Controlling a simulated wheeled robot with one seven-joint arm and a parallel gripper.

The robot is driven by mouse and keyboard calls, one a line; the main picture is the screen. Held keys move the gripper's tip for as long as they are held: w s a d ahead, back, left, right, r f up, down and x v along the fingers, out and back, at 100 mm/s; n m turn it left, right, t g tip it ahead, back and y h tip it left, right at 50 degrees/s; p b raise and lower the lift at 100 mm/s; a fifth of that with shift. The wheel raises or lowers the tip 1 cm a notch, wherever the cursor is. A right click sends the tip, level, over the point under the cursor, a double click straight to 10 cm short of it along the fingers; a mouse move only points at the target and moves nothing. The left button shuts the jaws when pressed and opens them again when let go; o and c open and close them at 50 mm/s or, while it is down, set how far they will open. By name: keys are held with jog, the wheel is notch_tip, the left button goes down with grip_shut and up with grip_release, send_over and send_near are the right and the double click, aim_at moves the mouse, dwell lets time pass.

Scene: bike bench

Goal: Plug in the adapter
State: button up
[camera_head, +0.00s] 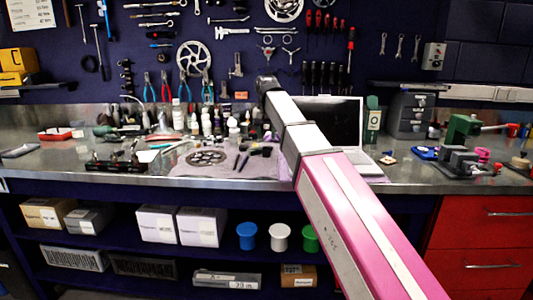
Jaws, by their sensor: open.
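I cannot pick out the adapter for certain among the small items on the bench. A small grey box (433,56) with a reddish mark is on the wall at the upper right; I cannot tell whether it is a socket. My pink and white arm reaches from the lower right up to the middle of the picture, over the bench. Its dark far end is above the bench against the tool wall. I cannot make out my gripper's fingers there.
The metal workbench (420,187) spans the picture. A laptop (338,112) stands behind my arm. Bottles (206,122) crowd the bench's middle; a green vise (461,130) stands at right. White boxes (156,223) sit on the shelf below, and red drawers (485,235) are at lower right.

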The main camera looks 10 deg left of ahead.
aim_at(266, 147)
jog(key=shift+f, duration=0.7)
jog(key=shift+s+f, duration=0.1)
jog(key=shift+f, duration=2.55)
jog(key=c, duration=0.5)
